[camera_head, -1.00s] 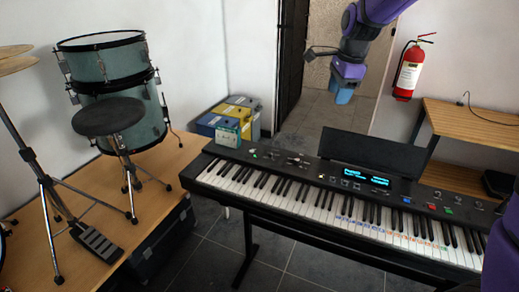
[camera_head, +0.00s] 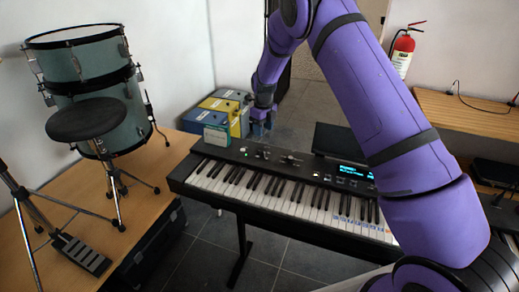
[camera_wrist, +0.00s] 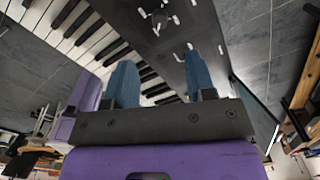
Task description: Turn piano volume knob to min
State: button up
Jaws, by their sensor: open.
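The black piano (camera_head: 206,155) stands in the middle of the head view, with a dark control panel behind its keys. Small pale knobs and sliders (camera_head: 290,159) sit on the panel's left part; they also show at the top of the wrist view (camera_wrist: 157,22). I cannot tell which one is the volume knob. My gripper (camera_head: 262,131) is open and empty, pointing down at the panel's left rear edge. In the wrist view its two blue fingers (camera_wrist: 160,75) are apart, with keys and panel beyond them. My arm hides the piano's right part.
A drum and stool (camera_head: 86,118) are on the wooden platform at left. A wooden shelf (camera_head: 468,112) is at right.

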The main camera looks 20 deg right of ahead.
aim_at(263, 151)
notch_tip(263, 151, down, 10)
jog(key=shift+f, duration=0.15)
dwell(0.3)
jog(key=shift+c, duration=0.2)
jog(key=c, duration=0.9)
